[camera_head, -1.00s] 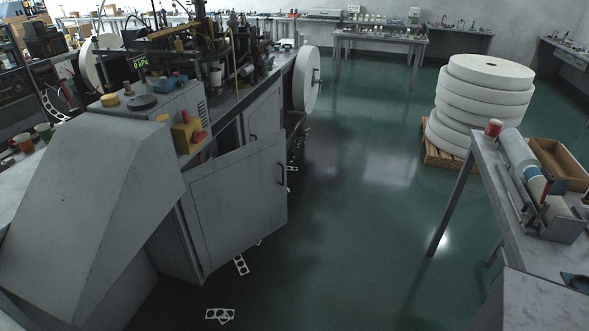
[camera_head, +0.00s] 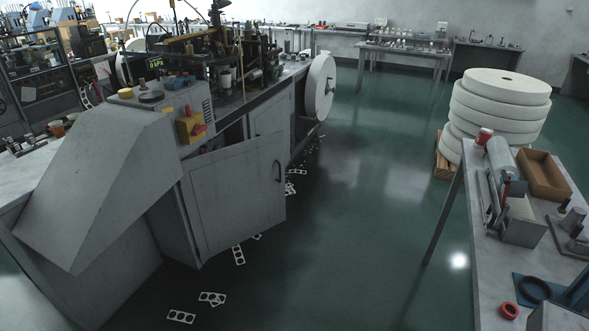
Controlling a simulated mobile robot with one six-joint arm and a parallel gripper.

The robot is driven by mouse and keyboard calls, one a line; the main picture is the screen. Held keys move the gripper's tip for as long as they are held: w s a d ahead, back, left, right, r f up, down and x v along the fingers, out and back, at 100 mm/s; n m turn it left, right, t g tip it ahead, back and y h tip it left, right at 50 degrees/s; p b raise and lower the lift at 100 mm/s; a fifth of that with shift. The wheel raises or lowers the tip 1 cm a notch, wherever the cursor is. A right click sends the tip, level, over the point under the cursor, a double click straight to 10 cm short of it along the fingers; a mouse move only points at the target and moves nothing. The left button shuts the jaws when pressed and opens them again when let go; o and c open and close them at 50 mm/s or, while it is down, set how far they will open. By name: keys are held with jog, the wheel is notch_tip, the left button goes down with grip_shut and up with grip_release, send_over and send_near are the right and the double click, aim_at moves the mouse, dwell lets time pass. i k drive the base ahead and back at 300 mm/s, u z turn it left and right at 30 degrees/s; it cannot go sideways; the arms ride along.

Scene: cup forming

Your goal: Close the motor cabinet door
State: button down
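The motor cabinet door (camera_head: 236,196) is a grey panel on the front of the grey machine. It stands partly open, swung out from the cabinet, with a dark gap showing above its top edge. A dark bar handle (camera_head: 279,171) sits near the door's right edge. The cabinet inside is mostly hidden behind the door. My gripper is not in view, and nothing is seen touching the door.
White punched paper scraps (camera_head: 239,254) lie on the green floor by the door. A workbench (camera_head: 480,215) with tools stands at right. White paper rolls (camera_head: 499,104) are stacked on a pallet behind it.

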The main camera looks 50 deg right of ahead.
aim_at(233, 194)
jog(key=u, duration=0.2)
jog(key=k, duration=0.75)
jog(key=z, duration=1.3)
jog(key=i, duration=0.9)
jog(key=u, duration=0.55)
